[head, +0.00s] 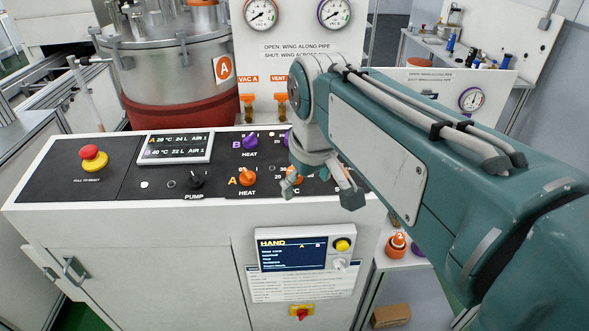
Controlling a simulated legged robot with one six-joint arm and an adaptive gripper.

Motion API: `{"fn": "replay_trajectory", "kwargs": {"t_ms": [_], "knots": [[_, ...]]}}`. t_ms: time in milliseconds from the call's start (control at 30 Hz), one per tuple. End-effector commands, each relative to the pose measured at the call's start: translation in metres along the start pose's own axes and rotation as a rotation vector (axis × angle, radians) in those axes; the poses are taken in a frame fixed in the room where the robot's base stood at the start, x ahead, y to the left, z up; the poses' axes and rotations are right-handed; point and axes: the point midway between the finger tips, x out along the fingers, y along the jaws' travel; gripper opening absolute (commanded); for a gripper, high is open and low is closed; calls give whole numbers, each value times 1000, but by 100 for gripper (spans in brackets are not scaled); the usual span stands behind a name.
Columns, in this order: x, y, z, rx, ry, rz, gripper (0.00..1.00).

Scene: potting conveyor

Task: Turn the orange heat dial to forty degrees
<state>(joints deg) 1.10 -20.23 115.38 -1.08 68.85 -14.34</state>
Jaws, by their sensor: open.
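An orange knob (247,177) marked A, with HEAT under it, sits on the black panel. Another orange knob (295,176) with scale numbers around it is to its right, mostly hidden behind my gripper; its pointer cannot be read. My gripper (320,192) is open over the panel's right part, fingers spread, pointing down. Its left finger overlaps the right orange knob in the picture; I cannot tell whether they touch. The display (176,148) appears to read A 20 °C and B 40 °C.
Purple knobs (249,141) of row B sit just behind the orange ones. A black pump knob (196,179) and a red stop button (94,157) are to the left. Orange valve handles (281,103) and a metal tank (165,65) stand behind the panel.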

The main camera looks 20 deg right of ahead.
Motion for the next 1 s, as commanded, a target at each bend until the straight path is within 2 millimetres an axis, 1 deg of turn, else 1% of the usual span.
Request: {"fn": "replay_trajectory", "kwargs": {"t_ms": [33,200,300,433,567,667,733,867,1000], "knots": [[-2,6,-16,-27,-29,-4,87],[-5,24,-62,-132,-124,-26,87],[-4,34,-86,-190,-174,-43,87],[0,42,-107,-247,-223,-63,87],[2,46,-116,-274,-244,-73,87],[6,47,-116,-277,-249,-76,87],[12,46,-114,-277,-249,-76,87],[33,45,-108,-276,-250,-76,87],[59,44,-101,-276,-250,-76,87]]}}
